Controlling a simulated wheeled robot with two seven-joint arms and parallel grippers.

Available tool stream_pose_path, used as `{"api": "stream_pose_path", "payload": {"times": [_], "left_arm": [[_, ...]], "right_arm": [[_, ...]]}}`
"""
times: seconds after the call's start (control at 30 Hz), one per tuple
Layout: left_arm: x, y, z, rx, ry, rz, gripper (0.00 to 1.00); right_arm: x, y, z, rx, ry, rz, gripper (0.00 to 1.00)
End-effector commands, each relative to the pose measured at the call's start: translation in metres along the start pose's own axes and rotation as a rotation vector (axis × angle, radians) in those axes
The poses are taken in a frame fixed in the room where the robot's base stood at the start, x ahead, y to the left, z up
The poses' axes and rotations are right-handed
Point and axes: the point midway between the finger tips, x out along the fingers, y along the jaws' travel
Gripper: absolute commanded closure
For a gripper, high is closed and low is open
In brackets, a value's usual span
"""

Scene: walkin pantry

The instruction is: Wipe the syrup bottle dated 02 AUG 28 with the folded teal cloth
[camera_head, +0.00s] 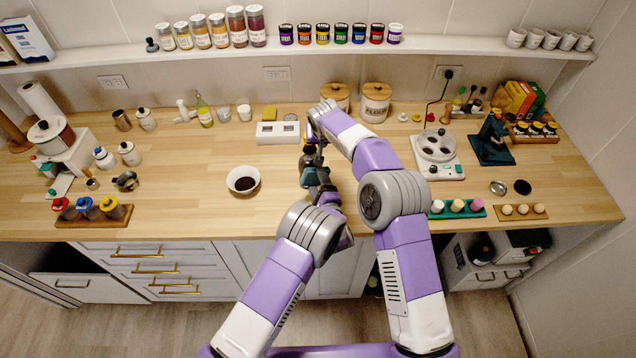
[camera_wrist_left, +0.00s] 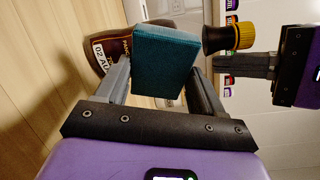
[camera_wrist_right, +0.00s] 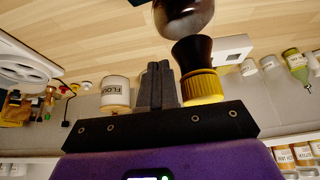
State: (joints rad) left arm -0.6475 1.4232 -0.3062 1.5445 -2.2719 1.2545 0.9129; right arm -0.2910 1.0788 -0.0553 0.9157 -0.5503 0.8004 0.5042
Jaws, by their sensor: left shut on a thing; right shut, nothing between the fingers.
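The syrup bottle (camera_wrist_left: 107,52) is brown, with a dark neck and ribbed yellow cap (camera_wrist_left: 243,37); its label reads "02 AU" before being cut off in the left wrist view. My left gripper (camera_wrist_left: 164,78) is shut on the folded teal cloth (camera_wrist_left: 165,62), which lies across the bottle and hides much of its body. Whether the cloth touches it I cannot tell. My right gripper (camera_wrist_right: 160,86) is shut and empty, close beside the neck and cap (camera_wrist_right: 203,85). In the head view the left gripper (camera_head: 315,178) and arms mostly hide the bottle.
A white bowl with dark contents (camera_head: 243,181) stands left of the grippers. A white block (camera_head: 278,133) and lidded canisters (camera_head: 375,103) are behind. An appliance (camera_head: 437,150) stands to the right.

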Motion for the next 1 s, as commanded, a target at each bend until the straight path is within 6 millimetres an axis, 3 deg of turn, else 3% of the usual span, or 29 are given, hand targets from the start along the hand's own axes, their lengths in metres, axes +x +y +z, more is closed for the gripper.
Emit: {"api": "stream_pose_path", "payload": {"times": [1.0], "left_arm": [[0.018, -0.001, 0.002, 0.0, -0.001, -0.001, 0.56]], "right_arm": [[0.0, 0.0, 0.0, 0.0, 0.0, 0.0, 1.0]]}}
